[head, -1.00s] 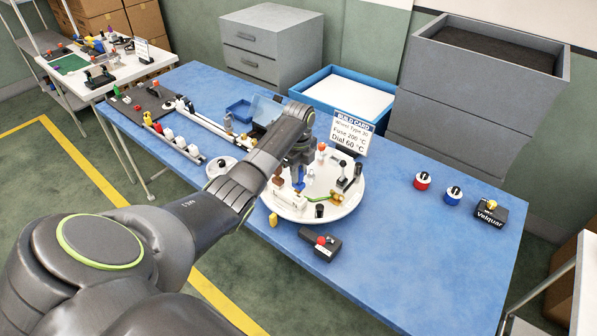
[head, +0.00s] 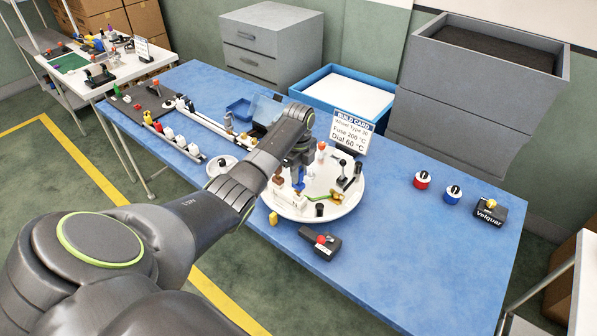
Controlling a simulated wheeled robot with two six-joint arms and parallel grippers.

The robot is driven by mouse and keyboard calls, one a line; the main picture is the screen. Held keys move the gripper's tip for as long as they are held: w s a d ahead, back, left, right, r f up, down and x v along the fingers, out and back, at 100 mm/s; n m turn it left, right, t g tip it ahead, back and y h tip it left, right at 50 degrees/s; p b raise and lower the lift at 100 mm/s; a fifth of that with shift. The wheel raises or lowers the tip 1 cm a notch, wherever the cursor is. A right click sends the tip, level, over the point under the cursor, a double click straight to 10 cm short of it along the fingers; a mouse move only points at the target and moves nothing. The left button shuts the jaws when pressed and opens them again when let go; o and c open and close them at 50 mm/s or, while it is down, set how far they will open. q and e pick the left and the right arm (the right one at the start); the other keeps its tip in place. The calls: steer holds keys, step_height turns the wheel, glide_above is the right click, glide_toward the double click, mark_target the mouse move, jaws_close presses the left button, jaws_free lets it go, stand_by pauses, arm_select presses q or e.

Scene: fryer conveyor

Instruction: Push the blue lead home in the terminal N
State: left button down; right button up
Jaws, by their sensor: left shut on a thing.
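My left gripper (head: 299,168) points down over the round white plate (head: 345,207) at the table's middle. It is shut on a small blue piece, which I take as the blue lead (head: 299,185); only its lower part shows below the jaws. A pale block stands close under it, but the arm and jaws hide much of this spot. I cannot make out the letter N or tell how deep the lead sits. A yellow-green lead (head: 324,196) lies beside it on the plate. My right gripper is not in view.
A build card (head: 351,133) stands behind the plate. A black device with a red button (head: 320,242) lies in front. Red and blue knobs (head: 422,180) and a black Velquar box (head: 490,213) are at the right. The blue table (head: 400,250) is clear between them.

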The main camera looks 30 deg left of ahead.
arm_select(q)
steer(key=shift+f+b, duration=0.45)
steer(key=shift+f, duration=0.45)
steer(key=c, duration=1.2)
jaws_free()
steer(key=shift+o, duration=0.2)
steer(key=shift+r, duration=0.15)
steer(key=shift+r+p, duration=2.95)
steer(key=shift+p, duration=0.1)
